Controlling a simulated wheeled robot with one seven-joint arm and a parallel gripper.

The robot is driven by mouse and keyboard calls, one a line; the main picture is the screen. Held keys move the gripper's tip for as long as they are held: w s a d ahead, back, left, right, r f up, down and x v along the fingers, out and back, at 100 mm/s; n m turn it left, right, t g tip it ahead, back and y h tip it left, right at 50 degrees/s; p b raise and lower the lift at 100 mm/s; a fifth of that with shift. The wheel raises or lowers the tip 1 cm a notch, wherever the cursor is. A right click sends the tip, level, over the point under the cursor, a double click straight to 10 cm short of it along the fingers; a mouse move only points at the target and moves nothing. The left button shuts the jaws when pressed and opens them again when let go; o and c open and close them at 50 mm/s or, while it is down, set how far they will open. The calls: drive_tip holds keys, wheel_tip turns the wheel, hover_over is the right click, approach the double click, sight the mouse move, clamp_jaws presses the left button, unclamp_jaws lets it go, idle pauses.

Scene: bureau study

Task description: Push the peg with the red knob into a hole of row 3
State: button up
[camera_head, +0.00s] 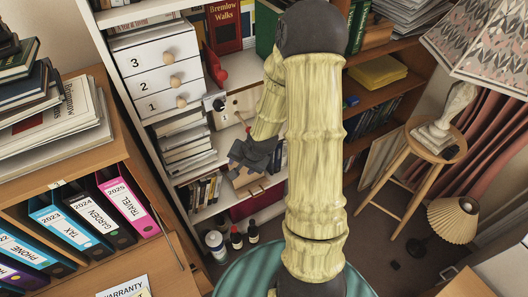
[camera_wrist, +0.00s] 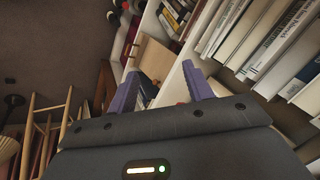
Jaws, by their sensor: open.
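My gripper (camera_head: 250,158) is in front of the white bookcase, and its dark body partly hides the shelf behind it. In the wrist view my gripper (camera_wrist: 160,70) has its two purple fingers spread apart, with nothing clearly held between them. A light wooden panel (camera_wrist: 155,57) shows beyond the fingertips, apart from them. A small wooden board (camera_head: 242,104) stands on the shelf above my gripper in the head view. A small red spot (camera_head: 247,129) shows near it; I cannot tell whether it is the peg's knob. No holes or rows can be made out.
A white drawer unit (camera_head: 152,66) numbered 1 to 3 stands left of the board. A wooden stool (camera_head: 432,145) with a lamp stands at right.

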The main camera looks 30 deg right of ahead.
drive_tip(key=w+d+f+m+t+y+b, duration=0.3)
drive_tip(key=w+f+m+t, duration=0.35)
drive_tip(key=f+m, duration=0.5)
drive_tip(key=w+d+r+m+t+h, duration=0.2)
drive_tip(key=d+m+t, duration=0.4)
drive_tip(key=m, duration=0.8)
drive_tip(key=d+r+h, duration=0.1)
drive_tip(key=d+h, duration=0.1)
drive_tip(key=d, duration=0.1)
drive_tip(key=shift+d+b, duration=0.25)
drive_tip(key=shift+b, duration=0.15)
drive_tip(key=shift+w+t, duration=0.15)
drive_tip(key=shift+t, duration=0.1)
approach(242, 120)
drive_tip(key=shift+w+f+b, duration=0.25)
drive_tip(key=shift+w+b, duration=0.3)
drive_tip(key=shift+b, duration=0.05)
drive_tip(key=shift+w+f+b, duration=0.25)
drive_tip(key=shift+w+b, duration=0.3)
drive_tip(key=shift+b, duration=0.05)
drive_tip(key=shift+w+r, duration=0.15)
drive_tip(key=shift+w, duration=0.5)
